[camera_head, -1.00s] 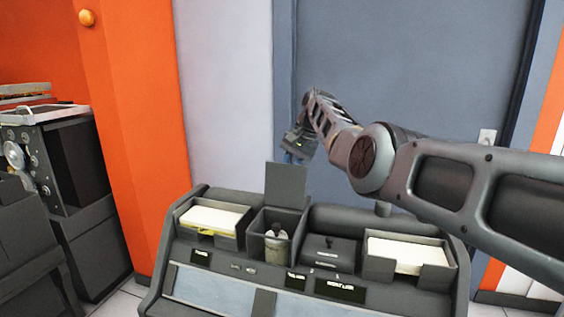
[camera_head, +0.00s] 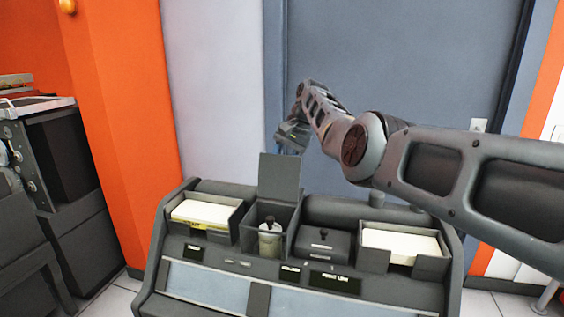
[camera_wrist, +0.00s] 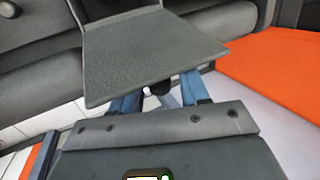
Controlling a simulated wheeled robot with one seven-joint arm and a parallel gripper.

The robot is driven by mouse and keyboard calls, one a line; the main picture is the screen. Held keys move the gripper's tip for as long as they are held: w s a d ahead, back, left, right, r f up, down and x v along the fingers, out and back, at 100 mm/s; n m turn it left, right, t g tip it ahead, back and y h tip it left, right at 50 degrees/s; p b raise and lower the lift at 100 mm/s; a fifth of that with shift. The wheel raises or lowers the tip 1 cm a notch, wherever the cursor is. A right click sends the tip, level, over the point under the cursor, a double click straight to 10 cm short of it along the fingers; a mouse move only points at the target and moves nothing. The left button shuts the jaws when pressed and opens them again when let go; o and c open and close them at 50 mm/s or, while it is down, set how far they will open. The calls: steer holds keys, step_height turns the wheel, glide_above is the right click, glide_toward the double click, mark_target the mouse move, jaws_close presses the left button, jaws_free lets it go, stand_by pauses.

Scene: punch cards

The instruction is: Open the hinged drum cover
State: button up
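The hinged drum cover (camera_head: 279,176) is a flat dark grey panel standing upright at the back of an open compartment on the console. A pale cylinder (camera_head: 270,238), apparently the drum, stands uncovered in that compartment. My gripper (camera_head: 288,150) is just above and behind the cover's top edge, with its blue fingers pointing down. In the wrist view the cover (camera_wrist: 150,55) is a grey plate in front of the gripper (camera_wrist: 160,95). The blue fingers are spread apart and pass behind the plate. Their tips are hidden, and I cannot tell whether they touch the cover.
The console (camera_head: 255,297) has a left card tray (camera_head: 238,222), a right card tray (camera_head: 432,262) and a closed dark box (camera_head: 325,245) beside the compartment. An orange wall panel (camera_head: 125,130) and another machine (camera_head: 75,165) are at left. A grey door (camera_head: 400,60) is behind.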

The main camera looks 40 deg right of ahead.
steer(key=shift+r, duration=0.1)
steer(key=b+v, duration=0.1)
steer(key=v, duration=0.6)
steer(key=shift+s+r, duration=0.15)
steer(key=shift+r, duration=0.1)
steer(key=shift+d, duration=0.15)
